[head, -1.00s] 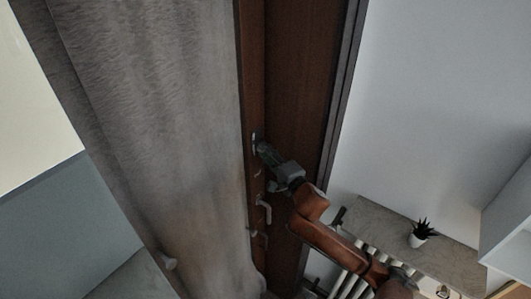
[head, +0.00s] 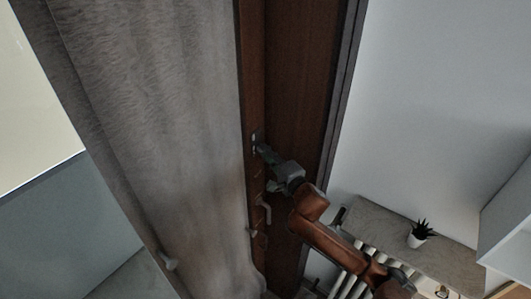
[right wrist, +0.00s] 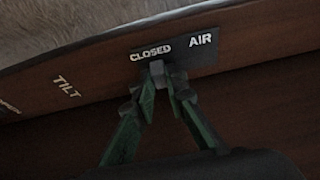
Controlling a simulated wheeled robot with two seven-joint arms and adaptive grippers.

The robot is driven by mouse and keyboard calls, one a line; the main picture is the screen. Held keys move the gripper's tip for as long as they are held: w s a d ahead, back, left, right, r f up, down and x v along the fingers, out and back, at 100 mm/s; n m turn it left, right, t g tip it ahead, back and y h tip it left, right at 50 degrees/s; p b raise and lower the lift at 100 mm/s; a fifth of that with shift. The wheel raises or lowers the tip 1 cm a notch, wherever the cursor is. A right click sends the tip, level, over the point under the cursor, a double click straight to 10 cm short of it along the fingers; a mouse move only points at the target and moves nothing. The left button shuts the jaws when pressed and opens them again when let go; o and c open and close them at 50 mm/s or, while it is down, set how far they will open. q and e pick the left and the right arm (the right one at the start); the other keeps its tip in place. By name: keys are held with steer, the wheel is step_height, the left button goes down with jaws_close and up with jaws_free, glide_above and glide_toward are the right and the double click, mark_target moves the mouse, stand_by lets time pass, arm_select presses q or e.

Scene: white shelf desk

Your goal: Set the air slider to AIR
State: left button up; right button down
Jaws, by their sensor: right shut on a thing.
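The air slider's dark plate (right wrist: 205,55) is on the brown wooden frame in the right wrist view, with the word CLOSED on its left and AIR on its right. The slider knob (right wrist: 157,69) sits below CLOSED, away from AIR. My right gripper (right wrist: 163,84) has its green fingers on either side of the knob and is shut on it. In the head view my right gripper (head: 262,150) reaches the frame from the lower right and hides most of the slider. My left gripper is not in view.
A TILT label (right wrist: 67,88) is left of the plate. Below the gripper, a light handle (head: 266,212) sticks out from the frame. A grey curtain (head: 160,130) hangs on the left. A potted plant (head: 419,236) stands on a shelf (head: 375,222) above a radiator at the lower right.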

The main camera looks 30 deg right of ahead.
step_height(320, 180, up, 6)
steer(key=p, duration=0.4)
steer(key=shift+r, duration=0.1)
steer(key=c, duration=1.9)
jaws_free()
steer(key=shift+c, duration=0.2)
glide_toward(259, 132)
steer(key=shift+s, duration=0.9)
